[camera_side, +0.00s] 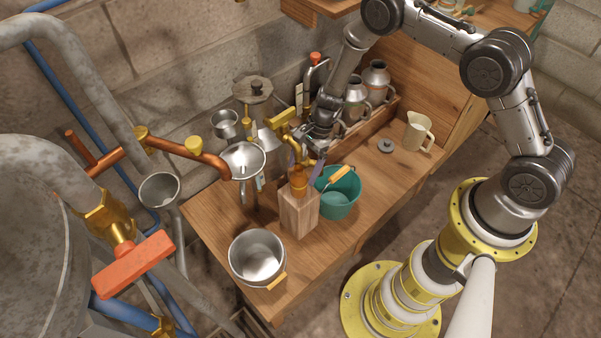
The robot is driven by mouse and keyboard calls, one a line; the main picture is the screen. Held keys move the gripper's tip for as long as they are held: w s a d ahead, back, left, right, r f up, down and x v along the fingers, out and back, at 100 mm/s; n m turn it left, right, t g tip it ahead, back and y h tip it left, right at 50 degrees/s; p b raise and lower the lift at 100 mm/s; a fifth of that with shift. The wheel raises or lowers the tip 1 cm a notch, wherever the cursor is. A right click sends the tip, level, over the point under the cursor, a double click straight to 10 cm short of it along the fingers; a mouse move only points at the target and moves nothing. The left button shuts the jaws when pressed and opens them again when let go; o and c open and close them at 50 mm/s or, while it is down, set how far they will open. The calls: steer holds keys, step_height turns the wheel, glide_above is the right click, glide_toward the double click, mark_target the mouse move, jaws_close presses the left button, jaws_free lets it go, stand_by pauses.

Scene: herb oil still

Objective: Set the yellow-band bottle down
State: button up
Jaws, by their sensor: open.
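My gripper (305,163) points down over the middle of the bench, with its jaws apart. It is above a wooden block (299,214). A small orange-yellow piece (298,184) sits at the top of the block, just below the fingers; I cannot tell whether it is part of a bottle. A brass tap-like fitting (283,121) partly overlaps the gripper in this view. Metal bottles (376,75) stand in a wooden crate behind the gripper. No yellow band can be made out clearly on any bottle, so I cannot tell which is the yellow-band bottle.
A teal bucket (338,204) with a yellow-handled tool stands right beside the block. A steel pot (257,257) is at the bench's front. A cream jug (418,131) and a grey lid (386,146) are at right. A copper pipe (185,149) reaches in from the left.

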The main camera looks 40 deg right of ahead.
steer(key=v, duration=1.1)
steer(key=shift+r, duration=0.2)
steer(key=s+r+n+t+h, duration=0.1)
steer(key=s+r+n, duration=0.3)
steer(key=r, duration=0.7)
steer(key=s+r+n+t, duration=0.1)
steer(key=s+r+n, duration=0.35)
steer(key=r, duration=0.65)
steer(key=s+d+r+n+t+h, duration=0.1)
steer(key=s+d+r+n, duration=0.1)
steer(key=s+r+n, duration=0.2)
steer(key=s+r, duration=0.3)
steer(key=s, duration=0.1)
steer(key=shift+n+t+h, duration=0.3)
steer(key=shift+n+h, duration=0.05)
steer(key=shift+h, duration=0.05)
steer(key=s+d+n, duration=0.1)
steer(key=s, duration=0.2)
steer(key=s+d+r+n+t+h, duration=0.1)
steer(key=s+n, duration=0.1)
steer(key=s, duration=0.1)
steer(key=s+d+r+n+t, duration=0.1)
steer(key=s, duration=0.3)
steer(key=shift+s+r+n+h, duration=0.1)
steer(key=shift+r+n+h, duration=0.1)
steer(key=shift+n+h, duration=0.15)
steer(key=shift+c, duration=0.4)
steer(key=shift+s, duration=0.25)
steer(key=c, duration=0.3)
